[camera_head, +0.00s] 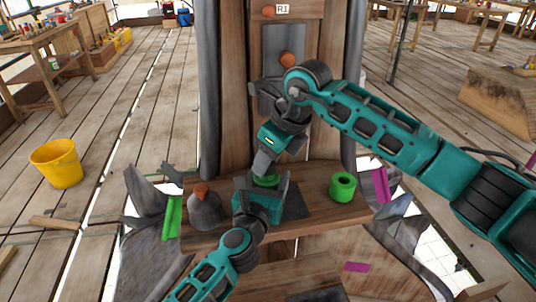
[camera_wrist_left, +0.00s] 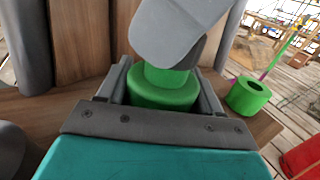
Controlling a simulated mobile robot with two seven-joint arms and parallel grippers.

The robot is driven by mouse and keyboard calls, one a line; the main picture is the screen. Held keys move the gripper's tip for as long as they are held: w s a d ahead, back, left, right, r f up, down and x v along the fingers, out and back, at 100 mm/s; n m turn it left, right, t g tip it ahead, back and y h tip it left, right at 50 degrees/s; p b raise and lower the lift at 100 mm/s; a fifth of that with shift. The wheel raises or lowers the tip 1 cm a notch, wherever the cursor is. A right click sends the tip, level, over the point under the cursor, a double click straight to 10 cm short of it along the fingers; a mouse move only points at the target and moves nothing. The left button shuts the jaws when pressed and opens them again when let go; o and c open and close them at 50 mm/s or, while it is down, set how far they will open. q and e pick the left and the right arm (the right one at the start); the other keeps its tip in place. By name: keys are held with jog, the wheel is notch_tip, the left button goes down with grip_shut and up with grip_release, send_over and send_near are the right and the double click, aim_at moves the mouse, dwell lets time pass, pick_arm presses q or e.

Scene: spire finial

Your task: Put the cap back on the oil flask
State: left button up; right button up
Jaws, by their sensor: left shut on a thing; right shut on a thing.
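The oil flask (camera_wrist_left: 163,98) is a wide green cylinder on the wooden ledge, standing between my left fingers. In the head view only a little of the green (camera_head: 265,181) shows between the grippers. My left gripper (camera_head: 262,184) is shut on the flask from the near side. A narrower green piece, the cap (camera_wrist_left: 170,76), is upright on the flask's top, under my right gripper. My right gripper (camera_head: 264,163) points down and is shut on the cap; its grey finger hides the cap's upper part. I cannot tell whether the cap is fully seated.
A green cylinder with a hole in its top (camera_head: 342,187) stands right of the grippers on the ledge (camera_head: 312,222). A grey cone with an orange top (camera_head: 205,208) stands left. A dark plate (camera_head: 296,203) lies between. The tall wooden spire (camera_head: 234,100) rises behind.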

jog(key=shift+f, duration=0.55)
dwell(0.4)
jog(key=m+h, duration=0.1)
jog(key=m, duration=0.2)
jog(key=m+t+h, duration=0.1)
jog(key=m, duration=0.3)
jog(key=shift+s+a+t, duration=0.1)
jog(key=shift+a+t, duration=0.05)
jog(key=shift+t, duration=0.15)
jog(key=m+h, duration=0.2)
jog(key=m, duration=0.3)
jog(key=shift+a, duration=0.1)
jog(key=m+h, duration=0.1)
jog(key=m, duration=0.3)
jog(key=shift+h, duration=0.3)
jog(key=m+h, duration=0.1)
jog(key=m, duration=0.2)
jog(key=m+g+h, duration=0.1)
jog(key=m, duration=0.2)
jog(key=shift+a+m+g, duration=0.1)
jog(key=shift+m+g, duration=0.2)
jog(key=m+g, duration=0.1)
jog(key=m, duration=0.1)
jog(key=m+g, duration=0.1)
jog(key=m, duration=0.2)
jog(key=shift+w+h, duration=0.2)
jog(key=shift+h, duration=0.1)
jog(key=m+g, duration=0.1)
jog(key=m, duration=0.2)
